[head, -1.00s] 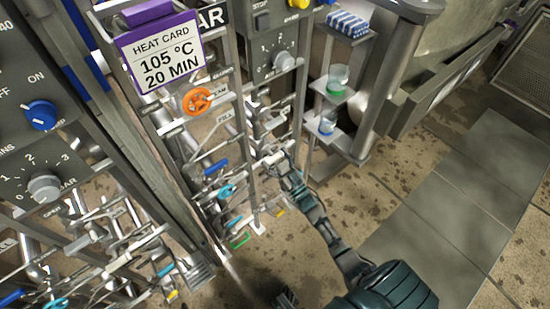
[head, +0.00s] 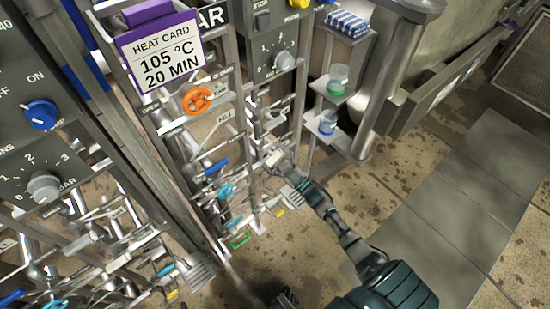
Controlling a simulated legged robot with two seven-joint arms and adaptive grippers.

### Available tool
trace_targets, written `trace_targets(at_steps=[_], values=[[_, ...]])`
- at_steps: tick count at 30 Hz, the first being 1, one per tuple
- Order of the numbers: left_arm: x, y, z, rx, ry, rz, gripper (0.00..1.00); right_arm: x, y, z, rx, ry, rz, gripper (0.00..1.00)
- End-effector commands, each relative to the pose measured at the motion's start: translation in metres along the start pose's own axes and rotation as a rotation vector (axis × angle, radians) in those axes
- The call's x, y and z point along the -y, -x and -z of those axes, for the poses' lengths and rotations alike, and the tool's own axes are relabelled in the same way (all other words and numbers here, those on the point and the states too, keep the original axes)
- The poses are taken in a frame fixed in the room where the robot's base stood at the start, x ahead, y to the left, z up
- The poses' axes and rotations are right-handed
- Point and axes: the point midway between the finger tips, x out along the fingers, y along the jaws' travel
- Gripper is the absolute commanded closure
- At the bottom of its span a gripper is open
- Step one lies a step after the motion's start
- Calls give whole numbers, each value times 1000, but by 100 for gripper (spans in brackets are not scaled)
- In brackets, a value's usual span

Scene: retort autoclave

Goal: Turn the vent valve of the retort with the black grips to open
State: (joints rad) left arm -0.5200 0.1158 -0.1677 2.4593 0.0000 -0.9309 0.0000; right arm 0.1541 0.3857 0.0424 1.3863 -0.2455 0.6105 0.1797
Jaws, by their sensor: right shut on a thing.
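My right gripper (head: 273,159) reaches in from the lower right to the right-hand column of valves on the pipe rack. It is shut on a pale valve handle at the rack; the fingers hide most of this handle, and its label cannot be read. Black grips cannot be made out on it. A heat card (head: 160,57) reading 105 °C, 20 MIN hangs above the neighbouring valve column, which has an orange handwheel (head: 197,100) and a blue lever (head: 215,167).
A control panel with a grey dial (head: 284,61) sits above the held valve. A shelf with a green-based cup (head: 337,80) and a blue one (head: 327,122) stands close on the right. More valves and pipes crowd the left. The floor at right is clear.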

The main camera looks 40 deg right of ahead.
Motion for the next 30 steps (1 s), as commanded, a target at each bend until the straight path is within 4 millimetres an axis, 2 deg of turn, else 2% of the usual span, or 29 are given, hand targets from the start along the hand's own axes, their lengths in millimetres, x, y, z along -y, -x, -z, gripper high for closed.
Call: trace_targets(at_steps=[19,20,21,30], values=[[1,0,-2,13,0,2,60,1,1,-1,3,58,24,52],[1,0,-2,13,0,2,60,1,1,-1,3,57,24,9],[1,0,-2,12,0,2,60,1,1,-1,3,57,24,0],[1,0,-2,11,1,2,60,1,0,0,1,57,24,0]])
